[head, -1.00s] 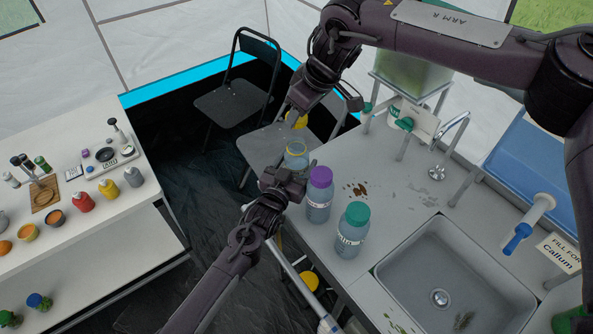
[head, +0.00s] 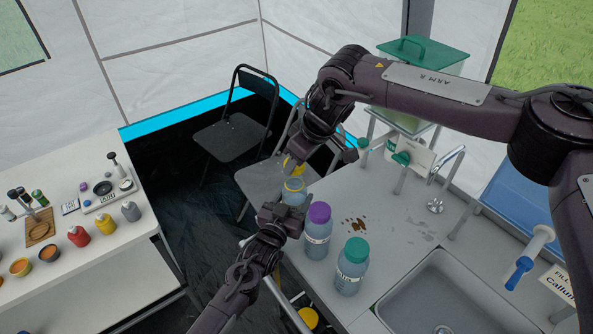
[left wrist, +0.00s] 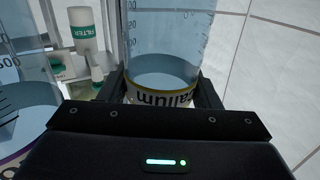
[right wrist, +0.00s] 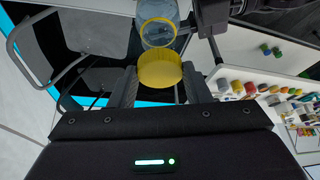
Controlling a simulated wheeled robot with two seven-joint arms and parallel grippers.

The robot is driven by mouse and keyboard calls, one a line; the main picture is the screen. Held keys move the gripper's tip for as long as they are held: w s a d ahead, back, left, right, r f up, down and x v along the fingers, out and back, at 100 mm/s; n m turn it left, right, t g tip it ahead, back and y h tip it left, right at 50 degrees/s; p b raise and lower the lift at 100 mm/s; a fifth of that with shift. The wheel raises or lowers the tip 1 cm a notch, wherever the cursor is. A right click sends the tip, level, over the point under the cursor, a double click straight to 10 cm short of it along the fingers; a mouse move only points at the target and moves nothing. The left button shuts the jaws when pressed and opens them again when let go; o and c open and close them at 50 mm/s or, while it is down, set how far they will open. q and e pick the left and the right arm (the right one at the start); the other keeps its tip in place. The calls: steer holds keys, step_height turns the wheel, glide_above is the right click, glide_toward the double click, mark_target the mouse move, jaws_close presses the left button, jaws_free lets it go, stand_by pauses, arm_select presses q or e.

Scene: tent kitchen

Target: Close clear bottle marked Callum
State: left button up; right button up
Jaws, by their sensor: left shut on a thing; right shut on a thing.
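The clear bottle marked Callum (head: 293,197) stands upright at the left edge of the counter, with a yellow ring at its open mouth. My right gripper (head: 302,158) is shut on a yellow cap (right wrist: 160,70), which also shows in the head view (head: 293,168), just above the bottle's mouth. A small gap seems to separate cap and mouth.
A purple-capped bottle (head: 318,228) stands close right of the held bottle, and a green-capped bottle (head: 351,265) nearer the sink (head: 450,295). Brown scraps (head: 355,225) lie on the counter. A folding chair (head: 232,130) stands behind. The left table (head: 100,255) holds jars and bowls.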

mark_target(298, 174)
steer(key=shift+f, duration=0.85)
steer(key=shift+f, duration=0.9)
steer(key=shift+f, duration=0.6)
arm_select(q)
jaws_close()
arm_select(e)
steer(key=m+h, duration=0.2)
steer(key=m, duration=0.3)
steer(key=a+m+h, duration=0.1)
steer(key=m+h, duration=0.1)
steer(key=m, duration=0.3)
steer(key=m+t+h, duration=0.1)
steer(key=m, duration=0.5)
steer(key=shift+s+a+h, duration=0.2)
steer(key=shift+a+h, duration=0.05)
steer(key=shift+h, duration=0.15)
